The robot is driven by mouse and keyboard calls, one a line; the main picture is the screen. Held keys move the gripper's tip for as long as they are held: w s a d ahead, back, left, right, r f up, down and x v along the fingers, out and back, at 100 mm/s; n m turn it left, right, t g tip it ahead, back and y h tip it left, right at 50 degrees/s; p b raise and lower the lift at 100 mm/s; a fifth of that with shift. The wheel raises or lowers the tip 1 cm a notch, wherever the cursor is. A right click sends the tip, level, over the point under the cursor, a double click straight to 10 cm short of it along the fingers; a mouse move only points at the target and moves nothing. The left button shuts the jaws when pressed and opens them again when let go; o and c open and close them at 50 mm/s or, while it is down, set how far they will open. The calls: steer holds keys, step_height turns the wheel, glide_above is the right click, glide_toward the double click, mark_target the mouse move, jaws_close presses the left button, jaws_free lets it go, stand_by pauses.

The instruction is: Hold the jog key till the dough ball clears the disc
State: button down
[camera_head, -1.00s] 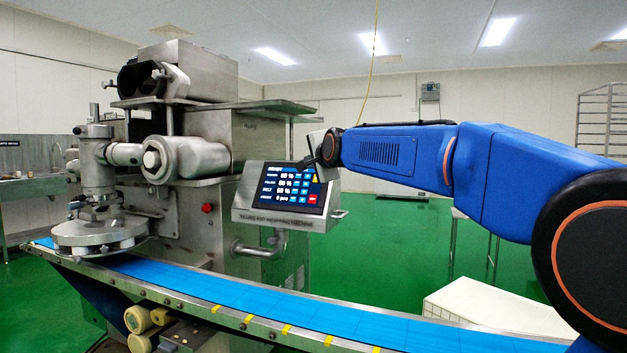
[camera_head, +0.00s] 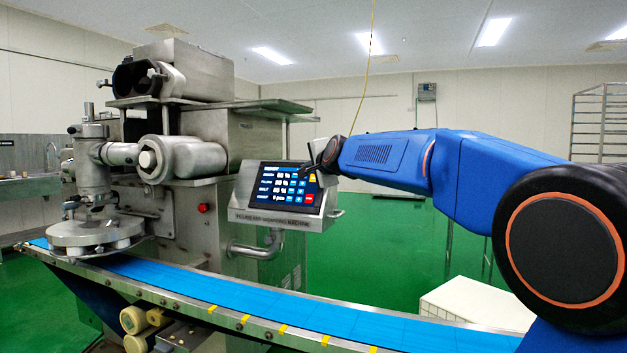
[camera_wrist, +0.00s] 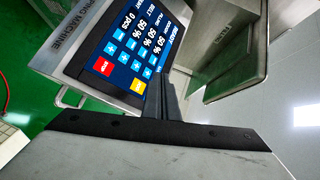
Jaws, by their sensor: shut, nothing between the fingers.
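The touch-screen control panel (camera_head: 238,205) stands beside the machine, its dark screen lit with white values and blue keys. A yellow key (camera_wrist: 137,87) and a red key (camera_wrist: 103,66) show in the wrist view. My gripper (camera_head: 306,171) is at the upper right of the screen in the head view, shut and empty. In the wrist view my gripper's fingers (camera_wrist: 160,77) reach over the screen edge close beside the yellow key; I cannot tell whether they touch the screen. The round metal disc (camera_head: 97,234) sits under the nozzle head (camera_head: 93,170) at left. I make out no dough ball.
A blue conveyor belt (camera_head: 215,292) runs from under the disc toward the lower right, in front of the panel. A round red button (camera_head: 203,208) is on the machine body. A white box (camera_head: 478,303) stands at lower right. Green floor is open behind.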

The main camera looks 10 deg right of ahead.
steer(key=shift+w+d+f, duration=0.55)
steer(key=shift+w+d, duration=0.05)
steer(key=shift+w, duration=0.15)
steer(key=shift+w+d+f, duration=0.55)
steer(key=shift+w, duration=0.2)
steer(key=shift+w+d+f, duration=0.35)
steer(key=shift+w, duration=0.15)
stand_by(3.3)
steer(key=shift+s, duration=0.1)
stand_by(0.7)
steer(key=shift+s+a+r, duration=0.35)
steer(key=shift+s, duration=0.05)
steer(key=shift+s+a+r, duration=0.65)
steer(key=shift+s, duration=0.25)
steer(key=shift+s+a+r, duration=0.65)
steer(key=shift+s, duration=0.2)
